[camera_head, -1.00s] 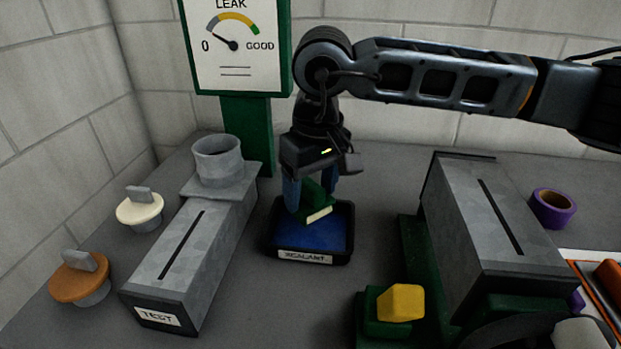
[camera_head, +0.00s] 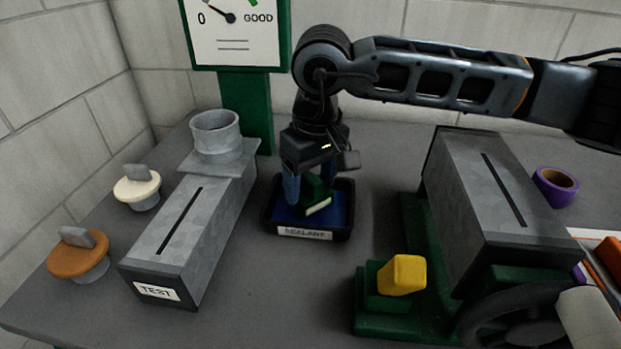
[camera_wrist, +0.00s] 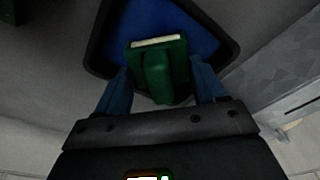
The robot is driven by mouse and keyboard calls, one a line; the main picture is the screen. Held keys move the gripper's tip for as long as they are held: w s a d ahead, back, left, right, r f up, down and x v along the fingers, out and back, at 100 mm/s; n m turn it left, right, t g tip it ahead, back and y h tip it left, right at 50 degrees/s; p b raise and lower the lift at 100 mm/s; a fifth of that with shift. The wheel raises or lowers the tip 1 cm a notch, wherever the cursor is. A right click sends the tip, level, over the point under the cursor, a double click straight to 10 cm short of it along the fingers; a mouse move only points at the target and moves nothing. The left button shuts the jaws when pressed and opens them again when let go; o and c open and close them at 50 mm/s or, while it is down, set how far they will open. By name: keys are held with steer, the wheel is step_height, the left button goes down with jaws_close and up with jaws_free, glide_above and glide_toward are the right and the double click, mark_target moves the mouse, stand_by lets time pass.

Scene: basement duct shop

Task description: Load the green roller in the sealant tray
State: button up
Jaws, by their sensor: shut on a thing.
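The green roller (camera_head: 317,192) is a green block with a pale strip along one edge. It also shows in the wrist view (camera_wrist: 160,68). My gripper (camera_head: 307,187) points down and is shut on the green roller between its blue fingers. The sealant tray (camera_head: 306,234) is a black-rimmed tray with a blue inside and a "SEALANT" label on its front; its rim shows in the wrist view (camera_wrist: 97,50). The roller is inside the tray's outline, low over or on the blue; I cannot tell whether it touches.
A grey duct labelled TEST (camera_head: 190,235) with a round collar stands left of the tray. Cream (camera_head: 138,188) and orange (camera_head: 78,254) plugs lie farther left. Right are a second duct (camera_head: 490,205) on a green stand, a yellow block (camera_head: 402,274) and purple tape (camera_head: 556,186). A leak gauge (camera_head: 237,40) stands behind.

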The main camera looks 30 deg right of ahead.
mark_target(308, 175)
steer(key=shift+f+b, duration=0.65)
steer(key=shift+b, duration=0.45)
stand_by(2.7)
steer(key=shift+r, duration=0.15)
steer(key=shift+r+p, duration=1)
steer(key=shift+r, duration=2.5)
